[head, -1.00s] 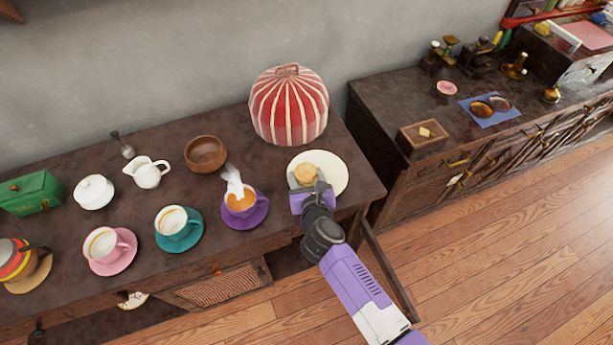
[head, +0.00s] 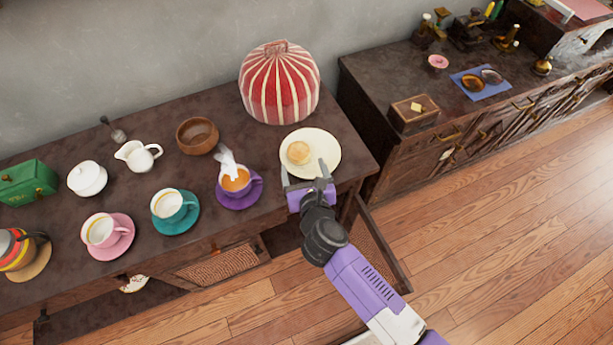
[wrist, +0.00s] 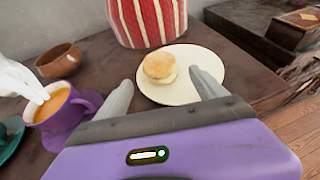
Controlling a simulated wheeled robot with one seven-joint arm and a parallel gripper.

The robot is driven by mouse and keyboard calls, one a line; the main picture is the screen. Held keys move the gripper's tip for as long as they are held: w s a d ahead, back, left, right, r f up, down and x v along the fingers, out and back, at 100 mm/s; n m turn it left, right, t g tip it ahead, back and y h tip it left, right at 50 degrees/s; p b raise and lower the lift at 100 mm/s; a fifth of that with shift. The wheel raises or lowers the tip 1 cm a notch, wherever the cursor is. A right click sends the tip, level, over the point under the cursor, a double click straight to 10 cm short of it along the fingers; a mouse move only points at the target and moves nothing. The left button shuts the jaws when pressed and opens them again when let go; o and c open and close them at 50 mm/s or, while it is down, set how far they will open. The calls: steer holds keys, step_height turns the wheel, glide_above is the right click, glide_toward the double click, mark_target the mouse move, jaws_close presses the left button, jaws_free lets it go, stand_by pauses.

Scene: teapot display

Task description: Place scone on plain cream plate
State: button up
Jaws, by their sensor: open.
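The scone (head: 299,152) is pale golden and rests on the plain cream plate (head: 325,149), left of the plate's centre in the head view. The plate lies near the right end of the dark table. In the wrist view the scone (wrist: 160,68) sits upright on the plate (wrist: 205,62), beyond the fingertips. My gripper (head: 304,173) is open and empty at the near edge of the plate. In the wrist view its two fingers (wrist: 162,88) are spread apart, with the scone clear of both.
A purple cup (head: 236,180) of tea on a purple saucer stands just left of my gripper. A red striped tea cosy (head: 280,84) stands behind the plate, and a wooden bowl (head: 197,136) at back left. Teal and pink cups are farther left. A second cabinet (head: 372,84) stands right.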

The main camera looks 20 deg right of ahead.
steer(key=v, duration=0.5)
steer(key=shift+f, duration=0.1)
steer(key=s+d+r+n+t+h, duration=0.1)
steer(key=s+d+r+n+t, duration=0.1)
steer(key=s+d+r+n, duration=0.35)
steer(key=s+d+r+n+t, duration=0.1)
steer(key=s+d+r+n, duration=0.15)
steer(key=s+n, duration=0.6)
steer(key=s+a+r+n+y, duration=0.1)
steer(key=s+r+n, duration=0.2)
steer(key=s+n, duration=0.3)
steer(key=s+a+r+n+y, duration=0.1)
steer(key=s+r+n, duration=0.2)
steer(key=s+n, duration=0.3)
steer(key=s+a+r+n+g+y, duration=0.1)
steer(key=s+n, duration=0.5)
steer(key=n, duration=0.6)
step_height(320, 180, up, 3)
steer(key=shift+a+f+y, duration=0.2)
steer(key=shift+a+y, duration=0.3)
steer(key=shift+a, duration=0.05)
steer(key=shift+s, duration=0.1)
